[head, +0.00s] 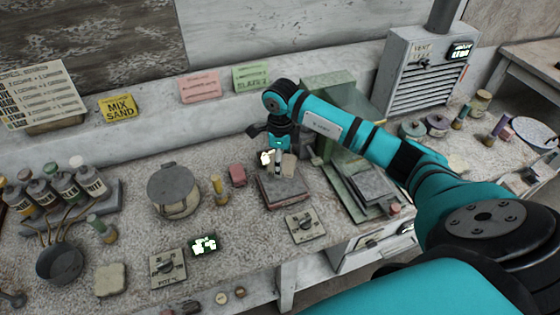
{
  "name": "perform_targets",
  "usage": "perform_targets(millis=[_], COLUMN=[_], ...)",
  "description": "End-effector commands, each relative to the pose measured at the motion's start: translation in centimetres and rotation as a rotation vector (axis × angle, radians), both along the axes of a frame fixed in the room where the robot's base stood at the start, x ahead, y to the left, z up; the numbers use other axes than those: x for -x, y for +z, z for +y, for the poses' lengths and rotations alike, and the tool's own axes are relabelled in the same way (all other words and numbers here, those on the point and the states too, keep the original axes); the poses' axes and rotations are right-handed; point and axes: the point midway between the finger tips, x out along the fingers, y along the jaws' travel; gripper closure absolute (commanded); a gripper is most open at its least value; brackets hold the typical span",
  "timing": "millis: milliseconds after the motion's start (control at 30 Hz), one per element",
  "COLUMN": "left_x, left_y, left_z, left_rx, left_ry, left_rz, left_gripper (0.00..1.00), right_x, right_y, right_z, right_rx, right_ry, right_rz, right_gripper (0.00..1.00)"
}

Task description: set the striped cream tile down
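My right arm reaches in from the right, and its gripper (279,163) points down over a dark reddish square slab (283,190) in the middle of the bench. A small cream-tan piece (288,167) shows right at the fingertips, above or on the slab. It may be the striped cream tile, but I cannot make out stripes. The fingers are too small and overlapped to tell whether they are shut on it. A pale cream scalloped tile (110,279) lies flat at the front left of the bench. My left gripper is not in view.
A grey lidded pot (174,190), a yellow bottle (219,190) and a red block (237,175) stand left of the slab. A dial plate (305,225) lies in front. A green-framed stack (366,187) is to the right. A grey vented unit (418,72) stands behind.

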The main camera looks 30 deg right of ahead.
Motion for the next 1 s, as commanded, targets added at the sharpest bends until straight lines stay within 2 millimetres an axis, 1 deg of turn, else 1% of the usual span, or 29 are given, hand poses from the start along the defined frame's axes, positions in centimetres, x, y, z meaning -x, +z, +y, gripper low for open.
perform_targets(millis=[33,167,400,500,633,1000], left_x=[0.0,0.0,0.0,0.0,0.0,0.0], left_y=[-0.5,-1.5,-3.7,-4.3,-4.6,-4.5], left_z=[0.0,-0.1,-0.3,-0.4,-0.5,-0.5], left_rx=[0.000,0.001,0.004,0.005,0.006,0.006], left_ry=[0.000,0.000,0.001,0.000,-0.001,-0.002], left_rz=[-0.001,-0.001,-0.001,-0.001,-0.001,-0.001], left_gripper=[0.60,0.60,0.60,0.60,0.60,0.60], right_x=[0.0,0.0,0.0,0.0,0.0,0.0], right_y=[-0.6,-1.8,-4.4,-5.1,-5.5,-5.5], right_z=[0.0,0.0,0.0,0.0,0.0,0.0], right_rx=[-0.001,-0.001,0.000,0.000,-0.001,0.000], right_ry=[0.000,0.000,0.000,0.000,0.000,0.000], right_rz=[0.001,0.000,0.001,0.000,-0.001,0.000], right_gripper=[0.76,0.76,0.76,0.76,0.76,0.76])
